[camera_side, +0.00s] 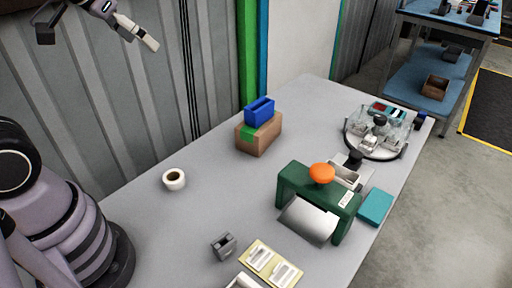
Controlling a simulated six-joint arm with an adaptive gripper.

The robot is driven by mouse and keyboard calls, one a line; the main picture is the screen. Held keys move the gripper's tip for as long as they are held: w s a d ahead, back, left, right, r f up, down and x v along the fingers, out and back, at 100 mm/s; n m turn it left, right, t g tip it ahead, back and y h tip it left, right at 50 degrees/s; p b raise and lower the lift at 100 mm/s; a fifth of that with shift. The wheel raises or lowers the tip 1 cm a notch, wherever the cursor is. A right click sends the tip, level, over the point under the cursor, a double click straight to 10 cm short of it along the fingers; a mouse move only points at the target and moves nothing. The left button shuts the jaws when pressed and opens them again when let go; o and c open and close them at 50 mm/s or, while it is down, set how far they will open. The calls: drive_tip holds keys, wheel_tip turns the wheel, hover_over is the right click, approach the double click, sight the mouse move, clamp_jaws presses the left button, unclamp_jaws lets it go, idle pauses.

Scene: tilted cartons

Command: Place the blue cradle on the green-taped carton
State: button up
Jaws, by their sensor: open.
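The blue cradle (259,111) sits on top of a brown carton (265,138) near the table's back edge. The carton has a strip of green tape (246,132) on its left part. The cradle looks level on the carton and nothing holds it. My gripper (99,24) is open and empty at the top left, high above and well to the left of the carton.
A white tape roll (174,179) lies left of the carton. A green device with an orange knob (321,173) stands to the right front. A round tray of glassware (378,136) is at the far right. The table (215,200) is clear around the carton.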

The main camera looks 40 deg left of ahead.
drive_tip(key=s+g, duration=0.1)
drive_tip(key=s, duration=1)
drive_tip(key=shift+r+g, duration=0.2)
drive_tip(key=shift+g, duration=0.1)
